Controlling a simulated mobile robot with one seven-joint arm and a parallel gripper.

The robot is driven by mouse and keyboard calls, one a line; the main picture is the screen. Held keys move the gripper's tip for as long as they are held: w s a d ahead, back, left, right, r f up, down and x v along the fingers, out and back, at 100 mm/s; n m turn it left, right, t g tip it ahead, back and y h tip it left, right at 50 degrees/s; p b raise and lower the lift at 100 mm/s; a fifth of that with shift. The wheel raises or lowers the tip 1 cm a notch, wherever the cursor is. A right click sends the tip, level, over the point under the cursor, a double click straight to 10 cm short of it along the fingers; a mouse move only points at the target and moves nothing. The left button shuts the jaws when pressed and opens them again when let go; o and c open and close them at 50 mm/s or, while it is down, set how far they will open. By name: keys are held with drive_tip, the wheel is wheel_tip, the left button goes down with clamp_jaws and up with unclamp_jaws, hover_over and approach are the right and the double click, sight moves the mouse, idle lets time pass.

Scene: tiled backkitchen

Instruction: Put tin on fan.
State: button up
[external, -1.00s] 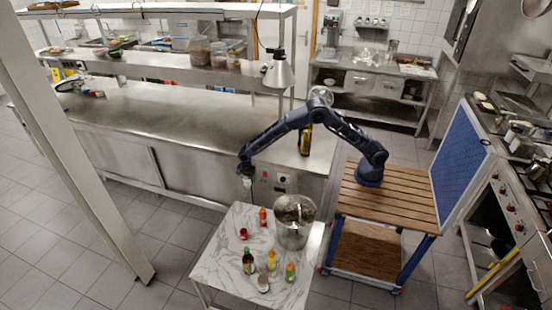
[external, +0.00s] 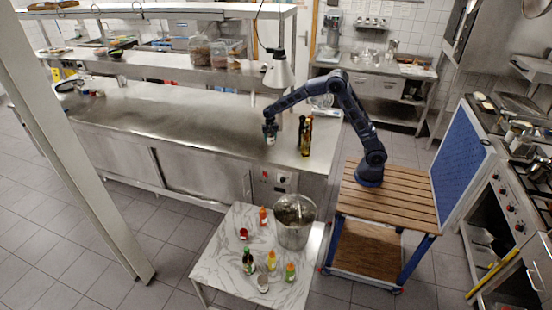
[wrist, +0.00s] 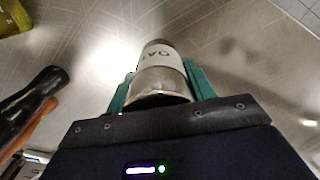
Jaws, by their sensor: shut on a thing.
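My gripper (external: 270,131) is shut on a small silver tin (external: 270,141) with a white label. The wrist view shows the tin (wrist: 161,72) between the two green fingers of my gripper (wrist: 160,82), with part of its dark lettering readable. The tin is over the right part of the long steel counter (external: 180,115), left of the dark bottles. I cannot tell whether its base touches the counter. I cannot make out a fan with certainty; a dark round item (external: 70,86) lies at the counter's far left end.
Tall dark bottles (external: 305,137) stand close to the right of my gripper. A heat lamp (external: 279,72) hangs behind it, below the shelf. A marble table (external: 222,262) in front carries a metal pot (external: 294,230) and several small bottles. The counter's middle is clear.

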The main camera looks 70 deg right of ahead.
drive_tip(key=s+d+r+m, duration=0.5)
drive_tip(key=d+m, duration=0.4)
drive_tip(key=d, duration=0.4)
drive_tip(key=s+d+r+m, duration=0.5)
drive_tip(key=d+m, duration=0.4)
drive_tip(key=d, duration=0.3)
drive_tip(key=s+d+r+m, duration=0.55)
drive_tip(key=d+m, duration=0.35)
drive_tip(key=d, duration=0.4)
drive_tip(key=f, duration=1.9)
drive_tip(key=shift+a+f, duration=0.25)
drive_tip(key=shift+f, duration=0.05)
drive_tip(key=o, duration=1.2)
drive_tip(key=shift+f, duration=0.1)
